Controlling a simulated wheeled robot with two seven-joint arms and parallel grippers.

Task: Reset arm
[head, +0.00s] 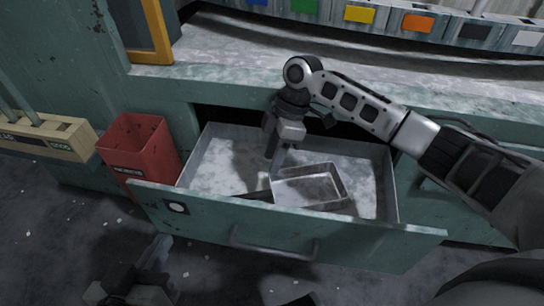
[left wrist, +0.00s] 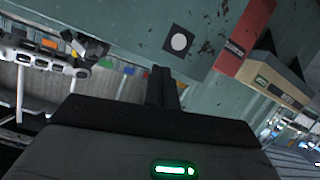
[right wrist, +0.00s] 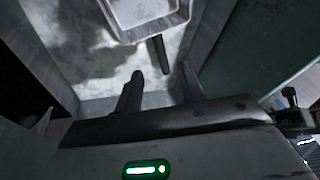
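My right gripper (head: 277,160) reaches down into the open drawer (head: 365,235), beside a shallow metal tray (head: 312,186). In the right wrist view its two fingers (right wrist: 160,90) stand apart with nothing between them. The tray (right wrist: 145,15) shows at the top of that view, with a dark narrow object (right wrist: 158,53) next to it on the drawer floor. My left gripper (head: 158,252) is low in front of the drawer at the lower left. In the left wrist view its fingers (left wrist: 164,88) are together, with nothing seen in them.
A red bin (head: 138,148) stands left of the drawer, beside a beige box (head: 45,137). The worktop (head: 230,45) runs above the drawer. Bins with coloured labels (head: 418,22) line the back. The drawer front sticks out between my two grippers.

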